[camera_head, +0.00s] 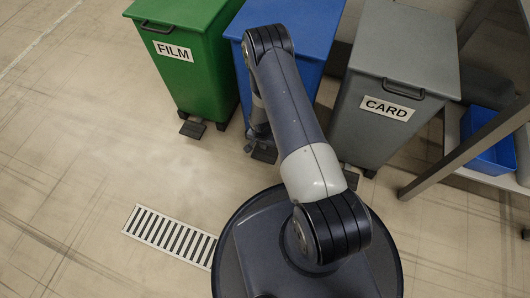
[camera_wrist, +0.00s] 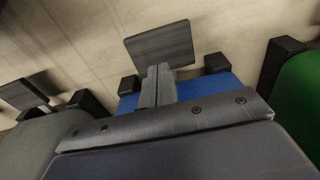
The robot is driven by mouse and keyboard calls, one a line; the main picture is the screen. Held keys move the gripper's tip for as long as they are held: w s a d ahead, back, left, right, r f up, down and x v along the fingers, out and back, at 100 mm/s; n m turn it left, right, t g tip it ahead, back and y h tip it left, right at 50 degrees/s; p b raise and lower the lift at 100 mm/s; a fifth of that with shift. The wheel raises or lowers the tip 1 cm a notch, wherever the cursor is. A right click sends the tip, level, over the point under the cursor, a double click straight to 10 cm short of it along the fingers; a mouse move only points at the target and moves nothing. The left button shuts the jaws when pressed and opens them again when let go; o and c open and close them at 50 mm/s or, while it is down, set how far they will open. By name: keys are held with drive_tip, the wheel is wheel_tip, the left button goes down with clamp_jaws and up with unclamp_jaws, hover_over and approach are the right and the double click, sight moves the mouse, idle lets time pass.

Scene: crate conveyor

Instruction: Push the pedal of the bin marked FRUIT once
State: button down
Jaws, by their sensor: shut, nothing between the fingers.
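A blue bin (camera_head: 312,25) stands between the green and grey bins, and my arm crosses its front. Its label is hidden, and no FRUIT marking shows in either view. A dark flat pedal (camera_head: 265,153) sticks out low at its front, partly covered by my arm. In the wrist view this pedal (camera_wrist: 160,44) shows as a grey plate just beyond my gripper (camera_wrist: 158,70). The fingers are shut and empty, pointing at the pedal. I cannot tell whether they touch it. The blue bin's base (camera_wrist: 218,86) shows behind the fingers.
The green bin marked FILM (camera_head: 190,65) stands left with its own pedal (camera_head: 192,129). The grey bin marked CARD (camera_head: 385,90) stands right. A shelf with a blue tray (camera_head: 495,155) is at the far right. A floor grate (camera_head: 170,236) lies in open floor at left.

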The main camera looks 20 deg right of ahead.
sight(265, 154)
drive_tip(key=shift+w+d+f+b, duration=0.15)
drive_tip(key=shift+f+b, duration=0.65)
drive_tip(key=shift+f, duration=0.95)
drive_tip(key=shift+w+d+f+b, duration=0.1)
drive_tip(key=shift+f+b, duration=0.65)
drive_tip(key=shift+f, duration=0.95)
drive_tip(key=shift+f, duration=0.1)
